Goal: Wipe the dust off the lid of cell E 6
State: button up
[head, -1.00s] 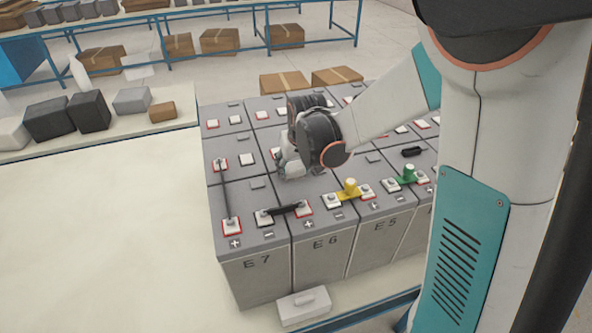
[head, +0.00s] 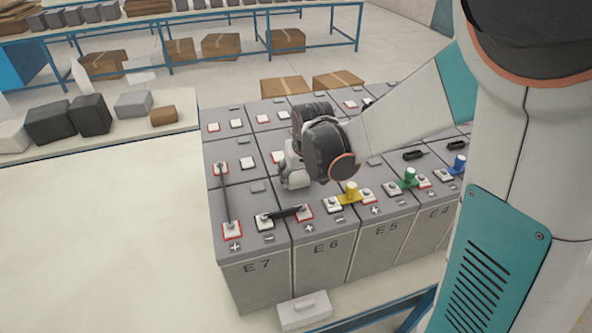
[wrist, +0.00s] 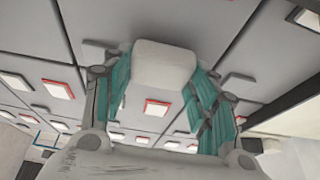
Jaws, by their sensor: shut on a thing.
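Cell E 6 (head: 326,272) stands in the front row between E 7 and E 5, its label on the front face. The front of its grey lid (head: 310,229) shows; its back part is hidden by my gripper (head: 295,180). My gripper points down over the back of this lid. In the wrist view, my gripper (wrist: 163,95) is shut on a pale, rounded block (wrist: 165,65), with teal-lined fingers on both sides. The block is over the grey lids; I cannot tell whether it touches one. I cannot make out dust on the visible lid.
A black bar (head: 285,213) joins E 7 to E 6, and a yellow-knobbed link (head: 350,193) joins E 6 to E 5. Green (head: 409,178) and blue (head: 459,165) knobs stand further right. A pale block (head: 304,309) lies before the cells.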

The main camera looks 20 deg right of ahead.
jog(key=shift+a+f, duration=0.25)
jog(key=shift+a, duration=0.05)
jog(key=shift+w+b, duration=0.65)
jog(key=shift+w, duration=1.25)
jog(key=shift+r, duration=0.1)
jog(key=shift+s, duration=1.9)
jog(key=shift+r, duration=0.15)
jog(key=shift+r+p, duration=1.95)
jog(key=shift+r, duration=0.95)
